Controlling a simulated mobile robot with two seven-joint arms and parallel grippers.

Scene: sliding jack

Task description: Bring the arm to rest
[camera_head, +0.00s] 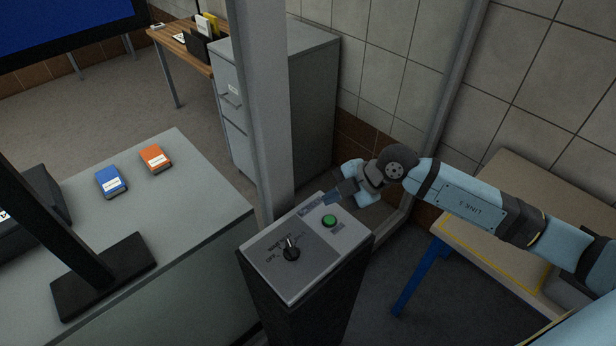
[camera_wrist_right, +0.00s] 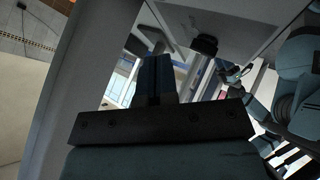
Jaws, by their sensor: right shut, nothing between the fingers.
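My right arm comes in from the right in the head view. Its gripper (camera_head: 331,198) is at the far edge of the control panel (camera_head: 306,276), beside the green button (camera_head: 330,221). Whether it touches the panel cannot be told. The fingers are shut together and empty; they also show as a dark closed pair in the right wrist view (camera_wrist_right: 155,76). A black rotary knob (camera_head: 291,248) sits on the panel, nearer than the button. My left gripper is not in view.
A grey post (camera_head: 267,110) stands just left of the gripper, with a grey cabinet (camera_head: 300,90) behind. A desk (camera_head: 190,215) at left carries a blue box (camera_head: 111,181) and an orange box (camera_head: 156,158). A blue-legged table (camera_head: 500,262) is under my right arm.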

